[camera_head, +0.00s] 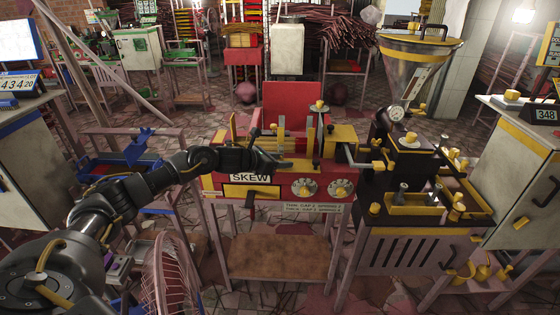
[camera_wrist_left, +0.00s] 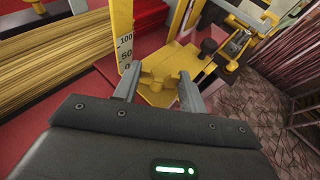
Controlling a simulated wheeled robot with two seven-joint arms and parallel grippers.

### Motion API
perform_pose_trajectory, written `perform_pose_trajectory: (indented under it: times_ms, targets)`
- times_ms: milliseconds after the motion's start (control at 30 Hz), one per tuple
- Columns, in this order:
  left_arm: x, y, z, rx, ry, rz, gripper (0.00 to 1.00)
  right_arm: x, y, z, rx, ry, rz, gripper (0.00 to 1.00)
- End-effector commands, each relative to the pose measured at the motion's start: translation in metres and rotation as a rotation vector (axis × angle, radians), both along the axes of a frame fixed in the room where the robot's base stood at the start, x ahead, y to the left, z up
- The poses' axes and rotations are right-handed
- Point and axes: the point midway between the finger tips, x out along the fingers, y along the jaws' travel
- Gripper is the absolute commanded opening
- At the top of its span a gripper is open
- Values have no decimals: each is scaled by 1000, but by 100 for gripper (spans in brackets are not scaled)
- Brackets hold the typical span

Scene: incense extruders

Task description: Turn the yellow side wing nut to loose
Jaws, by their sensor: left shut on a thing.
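The yellow side wing nut (camera_wrist_left: 160,80) shows in the left wrist view between the two fingers of my left gripper (camera_wrist_left: 160,90). The fingers are shut on it, one on each side. In the head view my left gripper (camera_head: 274,157) reaches in from the left over the red and yellow machine (camera_head: 212,184) with the SKEW label. There, the gripper hides the nut, and its turn angle cannot be told. My right gripper is not in view.
A scale plate (camera_wrist_left: 125,52) marked 50 and 100 stands beside the nut. Bundled sticks (camera_wrist_left: 55,60) lie to the left. Two dials (camera_head: 305,188) sit on the machine's front. A dark machine with a hopper (camera_head: 418,68) stands close on the right, and a fan (camera_head: 170,270) stands low left.

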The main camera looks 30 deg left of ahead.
Motion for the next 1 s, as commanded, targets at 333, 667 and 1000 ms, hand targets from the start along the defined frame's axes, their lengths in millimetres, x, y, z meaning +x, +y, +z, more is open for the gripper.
perform_pose_trajectory:
  times_ms: [333,667,1000]
  targets:
    - [-2,-6,-3,0,0,282,19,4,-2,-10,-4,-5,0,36]
    - [-2,-6,0,0,1,398,19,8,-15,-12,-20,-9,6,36]
    - [-2,-6,0,0,1,395,51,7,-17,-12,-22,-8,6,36]
